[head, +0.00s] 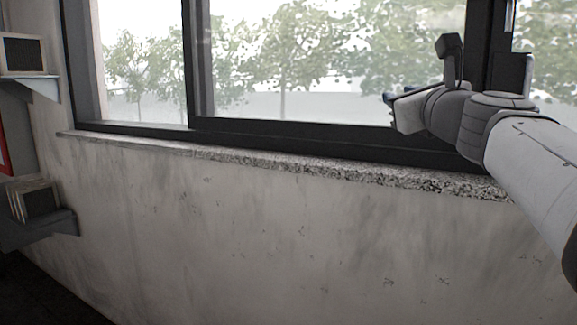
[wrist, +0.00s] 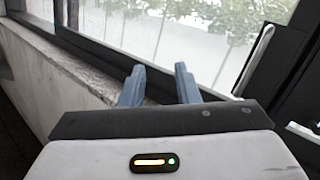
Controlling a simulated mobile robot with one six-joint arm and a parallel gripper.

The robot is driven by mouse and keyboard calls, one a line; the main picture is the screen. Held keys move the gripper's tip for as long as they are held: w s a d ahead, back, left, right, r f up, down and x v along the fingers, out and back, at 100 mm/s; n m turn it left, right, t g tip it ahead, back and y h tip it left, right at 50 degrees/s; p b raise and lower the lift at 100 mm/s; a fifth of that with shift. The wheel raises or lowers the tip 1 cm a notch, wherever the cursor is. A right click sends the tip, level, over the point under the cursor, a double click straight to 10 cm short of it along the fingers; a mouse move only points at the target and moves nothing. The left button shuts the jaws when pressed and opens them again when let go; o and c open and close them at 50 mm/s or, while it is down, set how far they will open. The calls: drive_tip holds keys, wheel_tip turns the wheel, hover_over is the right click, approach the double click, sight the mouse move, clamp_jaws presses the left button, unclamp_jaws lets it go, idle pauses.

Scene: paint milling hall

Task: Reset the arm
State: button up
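My arm reaches in from the right in the head view, in front of the window. My gripper (wrist: 160,84) shows in the wrist view with its two blue-grey fingers apart and nothing between them. It points toward the window and the sill. In the head view the gripper is mostly hidden behind my wrist; only a small dark bluish part shows at its left end.
A speckled stone sill (head: 290,168) runs under the dark-framed window (head: 290,60), close to my arm. The wall (head: 250,230) below is bare. At left, an upper shelf (head: 35,88) holds a framed dark panel (head: 24,54); a lower shelf (head: 40,228) holds upright thin items (head: 36,200).

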drive_tip(key=s+a+f+n+g+y+p, duration=0.15)
drive_tip(key=a+f+n+g, duration=0.25)
drive_tip(key=f+n, duration=0.55)
drive_tip(key=s+a+f+n+g+y+p, duration=0.1)
drive_tip(key=s+a+f+n+g, duration=0.4)
drive_tip(key=f, duration=0.7)
drive_tip(key=s+d+f+n+g+h+p, duration=0.1)
drive_tip(key=s+d+f+n+g+h, duration=0.1)
drive_tip(key=s+f+n+g, duration=0.2)
drive_tip(key=s+d+f+n+g+h+p, duration=0.1)
drive_tip(key=s+d+f+n+g+h, duration=0.1)
drive_tip(key=s+f+n, duration=0.7)
wheel_tip(320, 180, down, 6)
drive_tip(key=n+g+h, duration=0.1)
drive_tip(key=n, duration=0.2)
drive_tip(key=shift+s+d+g, duration=0.2)
drive_tip(key=shift+s+g, duration=0.15)
drive_tip(key=shift+g, duration=0.05)
